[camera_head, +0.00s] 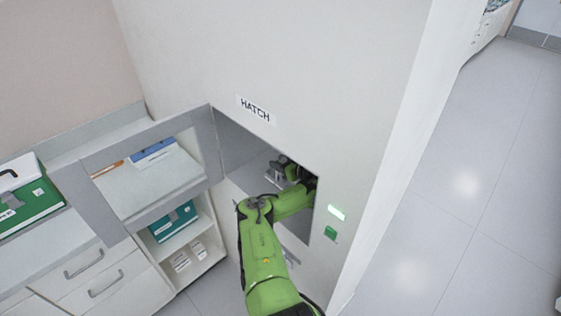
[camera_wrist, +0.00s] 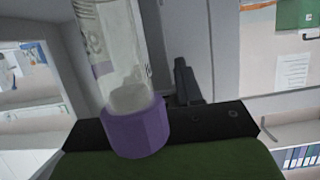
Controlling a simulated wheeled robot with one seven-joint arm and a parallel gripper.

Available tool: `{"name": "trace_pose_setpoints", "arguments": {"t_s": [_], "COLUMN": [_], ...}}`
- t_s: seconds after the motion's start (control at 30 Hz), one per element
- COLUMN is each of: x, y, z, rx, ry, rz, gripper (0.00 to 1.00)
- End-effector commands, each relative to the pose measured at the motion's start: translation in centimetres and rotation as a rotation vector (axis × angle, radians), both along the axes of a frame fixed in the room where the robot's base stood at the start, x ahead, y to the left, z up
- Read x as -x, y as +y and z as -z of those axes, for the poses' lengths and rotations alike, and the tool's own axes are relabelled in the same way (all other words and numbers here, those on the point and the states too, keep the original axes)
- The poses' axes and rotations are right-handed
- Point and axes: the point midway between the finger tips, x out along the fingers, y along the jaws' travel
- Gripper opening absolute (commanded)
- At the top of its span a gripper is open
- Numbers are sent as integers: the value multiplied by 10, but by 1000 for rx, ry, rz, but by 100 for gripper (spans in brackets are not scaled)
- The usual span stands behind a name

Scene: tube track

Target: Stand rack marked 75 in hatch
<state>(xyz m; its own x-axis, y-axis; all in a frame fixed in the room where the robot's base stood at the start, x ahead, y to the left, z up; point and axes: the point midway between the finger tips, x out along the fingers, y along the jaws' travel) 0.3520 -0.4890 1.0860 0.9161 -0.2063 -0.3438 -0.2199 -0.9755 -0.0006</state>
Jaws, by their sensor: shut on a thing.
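The hatch (camera_head: 238,142) is an opening in the white wall under a HATCH sign (camera_head: 256,109). Its grey-framed door (camera_head: 88,205) is swung open to the left. My gripper (camera_head: 290,172) is inside the opening, small and partly in shadow. In the wrist view a clear tube (camera_wrist: 112,45) with a purple cap (camera_wrist: 139,128) and pale contents near the cap stands tilted over my gripper (camera_wrist: 165,100), which is shut on it. One black finger shows to its right; the other is hidden. I cannot make out a rack or a mark 75.
Left are a counter with drawers (camera_head: 100,280), a green case (camera_head: 28,207) and a low shelf (camera_head: 185,240). The floor (camera_head: 470,190) to the right is clear.

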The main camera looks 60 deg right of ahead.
Motion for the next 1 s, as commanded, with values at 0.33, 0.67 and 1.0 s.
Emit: {"name": "trace_pose_setpoints", "arguments": {"t_s": [0.33,0.67,1.0], "x": [0,-1,0], "y": [0,0,0], "z": [0,8,8], "rx": [0,0,0], "ry": [-1,0,-1], "rz": [0,0,0], "gripper": [0,0,0]}}
